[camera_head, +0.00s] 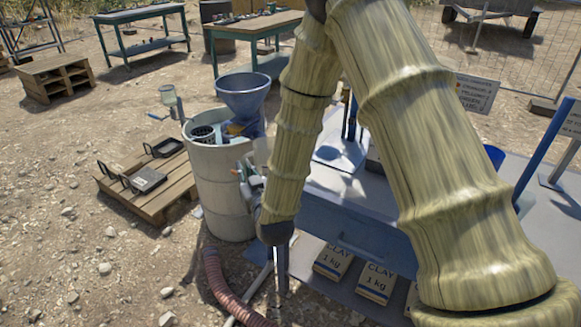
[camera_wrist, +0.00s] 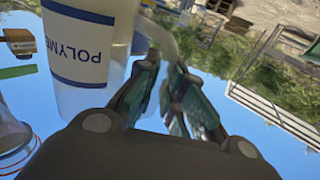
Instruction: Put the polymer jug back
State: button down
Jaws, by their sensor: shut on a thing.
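The polymer jug (camera_wrist: 88,98) is large at the upper left of the wrist view, a pale body with a white, blue-bordered label reading "POLYME" upside down. Its curved pale handle (camera_wrist: 160,35) reaches toward my fingers. My gripper (camera_wrist: 168,98) is shut on the jug at this handle; the exact contact is partly hidden by the fingers. In the head view my gripper (camera_head: 246,178) is beside the grey drum, largely hidden by my arm. A small pale patch there may be the jug, but I cannot tell.
The grey drum (camera_head: 218,195) has a blue funnel (camera_head: 243,88) above it. A pallet (camera_head: 155,187) with dark trays stands left. A blue bench (camera_head: 350,205) is behind my arm, with clay bags (camera_head: 375,283) below. A ribbed hose (camera_head: 228,297) lies in front. Open gravel lies left.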

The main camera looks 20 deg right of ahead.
jog(key=shift+w+r, duration=0.35)
jog(key=shift+r, duration=0.2)
jog(key=shift+w+d, duration=0.2)
jog(key=shift+w, duration=0.05)
jog(key=shift+w+d+f+p, duration=0.6)
jog(key=shift+w+d+f, duration=0.2)
jog(key=shift+w+d, duration=1)
jog(key=shift+w+d+f+p, duration=0.55)
jog(key=shift+w+d+f, duration=0.3)
jog(key=shift+w+d, duration=0.95)
jog(key=shift+w+d+f+p, duration=0.6)
jog(key=shift+w+d+f, duration=0.2)
jog(key=shift+w+d, duration=1)
jog(key=shift+s+d+f, duration=0.15)
jog(key=c, duration=1.6)
grip_release()
jog(key=shift+o, duration=0.4)
